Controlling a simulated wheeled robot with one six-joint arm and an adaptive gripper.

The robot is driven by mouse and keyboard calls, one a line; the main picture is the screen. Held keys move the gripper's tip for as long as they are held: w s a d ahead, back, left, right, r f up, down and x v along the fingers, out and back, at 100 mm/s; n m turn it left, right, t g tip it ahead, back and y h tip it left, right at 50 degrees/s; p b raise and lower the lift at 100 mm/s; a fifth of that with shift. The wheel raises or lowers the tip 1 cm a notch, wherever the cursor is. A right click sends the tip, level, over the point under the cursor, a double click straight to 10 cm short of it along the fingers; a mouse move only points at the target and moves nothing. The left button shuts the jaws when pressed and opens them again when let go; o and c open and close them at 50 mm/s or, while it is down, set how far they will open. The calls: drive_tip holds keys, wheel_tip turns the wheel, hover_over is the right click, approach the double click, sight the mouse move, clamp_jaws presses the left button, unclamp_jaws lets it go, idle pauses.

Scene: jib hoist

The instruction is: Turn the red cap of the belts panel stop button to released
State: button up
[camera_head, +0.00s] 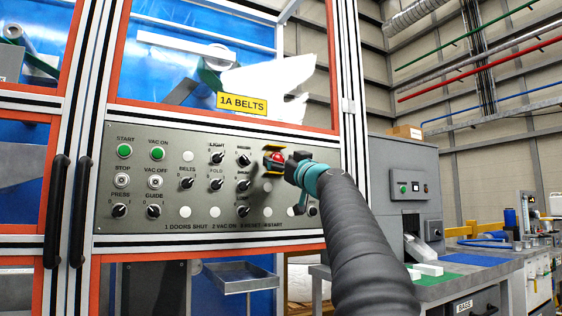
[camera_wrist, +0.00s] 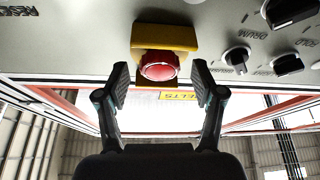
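The red cap (camera_wrist: 160,67) of the stop button shows in the wrist view, on a yellow housing (camera_wrist: 163,37) fixed to the grey panel. In the head view the red cap (camera_head: 277,156) is partly covered by my gripper. My gripper (camera_wrist: 161,84) is open, with one finger on each side of the cap and a visible gap to it. The fingertips reach about as far as the cap's front. My gripper (camera_head: 293,165) comes at the panel from the right in the head view. I cannot tell whether the cap is pressed in or released.
The belts panel (camera_head: 220,208) carries black selector knobs (camera_head: 187,183), green buttons (camera_head: 124,151) and several blank discs close by. A yellow "1A BELTS" sign (camera_head: 242,103) sits above. Black door handles (camera_head: 54,212) stick out at the left. A grey machine (camera_head: 405,180) and bench stand at the right.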

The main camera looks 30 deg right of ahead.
drive_tip(key=c, duration=1)
drive_tip(key=shift+c, duration=0.2)
drive_tip(key=shift+m, duration=0.4)
drive_tip(key=m+h+b, duration=0.1)
drive_tip(key=m+h, duration=0.1)
drive_tip(key=m, duration=0.1)
drive_tip(key=shift+s+a+m, duration=0.1)
drive_tip(key=shift+a+m, duration=0.05)
drive_tip(key=shift+m, duration=0.25)
drive_tip(key=m+h, duration=0.1)
drive_tip(key=m+h+p, duration=0.1)
drive_tip(key=m, duration=0.1)
drive_tip(key=shift+r+m, duration=0.2)
drive_tip(key=shift+m, duration=0.1)
drive_tip(key=shift+m+h+p, duration=0.3)
drive_tip(key=shift+m+h, duration=0.1)
drive_tip(key=shift+f+m+g, duration=0.15)
drive_tip(key=shift+m+g, duration=0.15)
